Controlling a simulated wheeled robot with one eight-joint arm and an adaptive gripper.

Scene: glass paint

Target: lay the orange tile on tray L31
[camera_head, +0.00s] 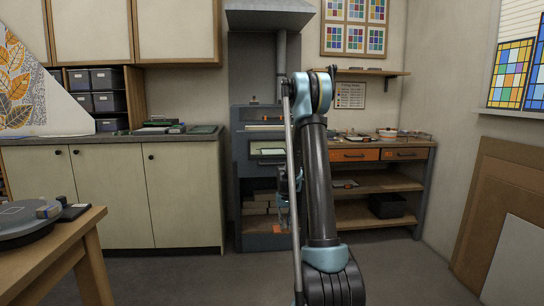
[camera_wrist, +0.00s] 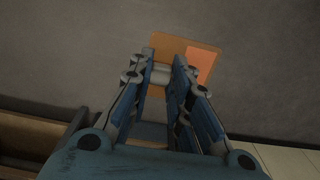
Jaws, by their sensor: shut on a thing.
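My gripper (camera_wrist: 165,72) points down over the grey floor in the wrist view, its jaws shut on the orange tile (camera_wrist: 202,65). The tile is a flat, square amber piece with a brighter orange patch on its right side. It sticks out beyond the fingertips. In the head view my gripper (camera_head: 283,212) is small and partly hidden behind my arm, in front of the blue-grey kiln rack. The orange tile (camera_head: 281,229) shows just below it. I cannot read any tray label, so I cannot tell which tray is L31.
Trays lie on the left counter (camera_head: 130,140), and a pale tray (camera_head: 267,151) sits in the kiln rack (camera_head: 240,185). A workbench (camera_head: 423,146) with orange-fronted drawers stands right of my arm. A wooden table (camera_head: 60,245) is at near left. The middle floor (camera_head: 180,275) is clear.

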